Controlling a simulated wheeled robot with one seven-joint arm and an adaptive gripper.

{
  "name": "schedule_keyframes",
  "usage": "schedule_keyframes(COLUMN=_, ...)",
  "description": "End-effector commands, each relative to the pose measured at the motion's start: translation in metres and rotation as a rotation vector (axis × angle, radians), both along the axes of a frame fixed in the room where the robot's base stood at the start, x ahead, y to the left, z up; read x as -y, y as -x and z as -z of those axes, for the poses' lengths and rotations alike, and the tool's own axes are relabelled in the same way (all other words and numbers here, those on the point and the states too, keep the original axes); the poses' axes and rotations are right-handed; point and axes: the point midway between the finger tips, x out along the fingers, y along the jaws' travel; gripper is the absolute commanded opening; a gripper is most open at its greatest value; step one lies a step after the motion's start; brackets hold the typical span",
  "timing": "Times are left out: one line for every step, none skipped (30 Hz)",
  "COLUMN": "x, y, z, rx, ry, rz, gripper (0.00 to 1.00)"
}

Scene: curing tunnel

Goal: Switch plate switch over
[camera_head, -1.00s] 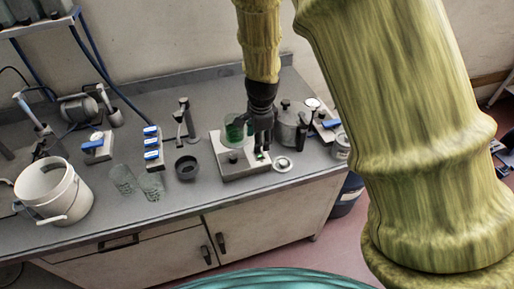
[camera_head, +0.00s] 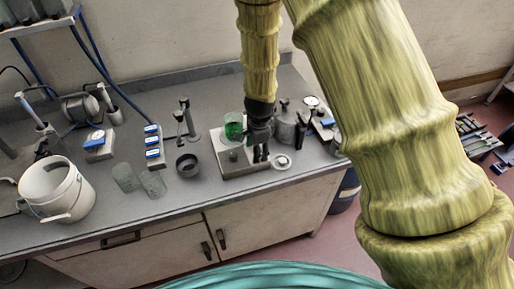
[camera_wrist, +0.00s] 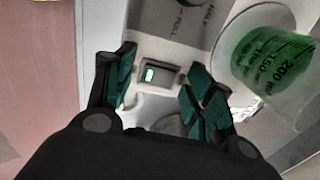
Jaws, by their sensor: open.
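The plate (camera_head: 232,168), a pale box with a knob, stands on the bench with a beaker of green liquid (camera_head: 233,126) on it. In the wrist view its switch (camera_wrist: 151,74) is a small grey-framed rocker with a lit green patch. My gripper (camera_head: 261,157) points down at the plate's right front part. In the wrist view my gripper (camera_wrist: 160,78) is open and empty, its dark green pads on either side of the switch, which is nearer the left finger. I cannot tell whether a finger touches the panel. In the head view the gripper hides the switch.
A small white dish (camera_head: 282,161) lies close right of the plate, and a metal pot (camera_head: 287,125) stands behind it. A dark bowl (camera_head: 187,165) and a stand (camera_head: 187,121) are to the left. A white bucket (camera_head: 56,190) is at far left. The front bench strip is clear.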

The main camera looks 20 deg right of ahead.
Motion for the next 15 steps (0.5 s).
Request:
schedule_keyframes(x=0.0, y=0.0, z=0.0, rx=0.0, ry=0.0, rz=0.0, gripper=0.54)
schedule_keyframes(x=0.0, y=0.0, z=-0.0001, rx=0.0, ry=0.0, rz=0.0, gripper=0.54)
schedule_keyframes(x=0.0, y=-0.0001, z=-0.0001, rx=0.0, ry=0.0, rz=0.0, gripper=0.5)
schedule_keyframes(x=0.0, y=-0.0001, z=-0.0001, rx=0.0, ry=0.0, rz=0.0, gripper=0.44)
schedule_keyframes(x=0.0, y=-0.0001, z=-0.0001, rx=0.0, ry=0.0, rz=0.0, gripper=0.39)
schedule_keyframes(x=0.0, y=0.0, z=-0.0002, rx=0.0, ry=0.0, rz=0.0, gripper=0.32)
schedule_keyframes(x=0.0, y=-0.0001, z=-0.0002, rx=0.0, ry=0.0, rz=0.0, gripper=0.26)
schedule_keyframes(x=0.0, y=-0.0001, z=-0.0002, rx=0.0, ry=0.0, rz=0.0, gripper=0.21)
schedule_keyframes(x=0.0, y=0.0, z=-0.0002, rx=0.0, ry=0.0, rz=0.0, gripper=0.14)
schedule_keyframes(x=0.0, y=0.0, z=-0.0002, rx=0.0, ry=0.0, rz=0.0, gripper=0.08)
schedule_keyframes(x=0.0, y=0.0, z=-0.0002, rx=0.0, ry=0.0, rz=0.0, gripper=0.08)
schedule_keyframes(x=0.0, y=0.0, z=-0.0002, rx=0.0, ry=0.0, rz=0.0, gripper=0.08)
schedule_keyframes(x=0.0, y=0.0, z=-0.0003, rx=-0.001, ry=0.0, rz=0.0, gripper=0.08)
schedule_keyframes(x=0.0, y=0.0, z=-0.0006, rx=-0.002, ry=0.0, rz=0.0, gripper=0.08)
schedule_keyframes(x=0.0001, y=-0.0002, z=-0.0011, rx=-0.006, ry=0.0, rz=0.0, gripper=0.08)
